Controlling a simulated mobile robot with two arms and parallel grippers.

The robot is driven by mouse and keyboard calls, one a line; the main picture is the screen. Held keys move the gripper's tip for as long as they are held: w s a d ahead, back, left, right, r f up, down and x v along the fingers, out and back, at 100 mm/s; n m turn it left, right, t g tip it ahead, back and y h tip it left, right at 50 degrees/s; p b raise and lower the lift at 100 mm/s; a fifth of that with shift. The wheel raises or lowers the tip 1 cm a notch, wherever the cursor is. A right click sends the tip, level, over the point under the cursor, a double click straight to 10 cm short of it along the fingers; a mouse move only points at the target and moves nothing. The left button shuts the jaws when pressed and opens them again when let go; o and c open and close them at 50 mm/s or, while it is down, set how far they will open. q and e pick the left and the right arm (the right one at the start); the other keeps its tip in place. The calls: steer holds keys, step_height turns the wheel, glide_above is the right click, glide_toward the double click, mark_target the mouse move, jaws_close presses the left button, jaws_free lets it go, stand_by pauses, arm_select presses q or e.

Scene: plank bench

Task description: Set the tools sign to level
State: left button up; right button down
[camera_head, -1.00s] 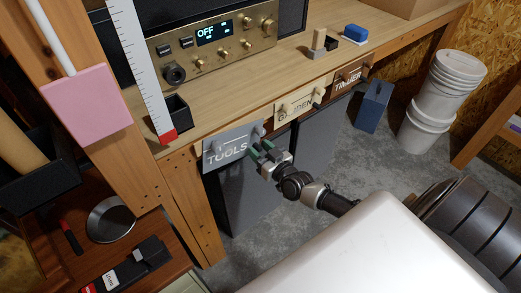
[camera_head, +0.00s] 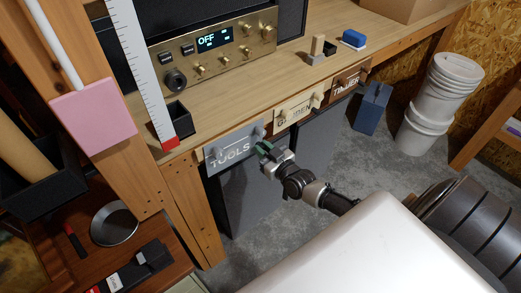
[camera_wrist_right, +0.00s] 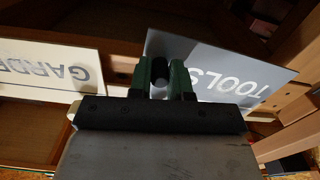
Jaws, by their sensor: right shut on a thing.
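The tools sign (camera_head: 228,150) is a grey plate lettered TOOLS on the front edge of the bench, at the left end of a row of signs. It also shows upside down in the right wrist view (camera_wrist_right: 215,68), where its edge slants against the neighbouring garden sign's edge. My right gripper (camera_head: 263,149) is at the sign's right end. In the wrist view its green fingers (camera_wrist_right: 160,78) are closed on a dark round peg (camera_wrist_right: 160,68) in front of the sign. The fingers hide part of the peg. My left gripper is not in view.
The cream garden sign (camera_head: 297,108) and brown timber sign (camera_head: 347,83) are along the same edge to the right. A wooden post (camera_head: 152,185) stands left of the tools sign. Dark bins stand below. A blue box (camera_head: 371,107) and white buckets (camera_head: 433,105) are on the floor.

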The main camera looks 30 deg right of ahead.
steer(key=shift+d+r+n+p, duration=0.3)
steer(key=shift+r+n, duration=0.1)
steer(key=shift+r, duration=0.2)
steer(key=c, duration=1.1)
jaws_free()
steer(key=shift+o, duration=0.2)
steer(key=shift+f, duration=0.1)
steer(key=s, duration=1)
steer(key=shift+s+d, duration=0.4)
steer(key=shift+d, duration=0.05)
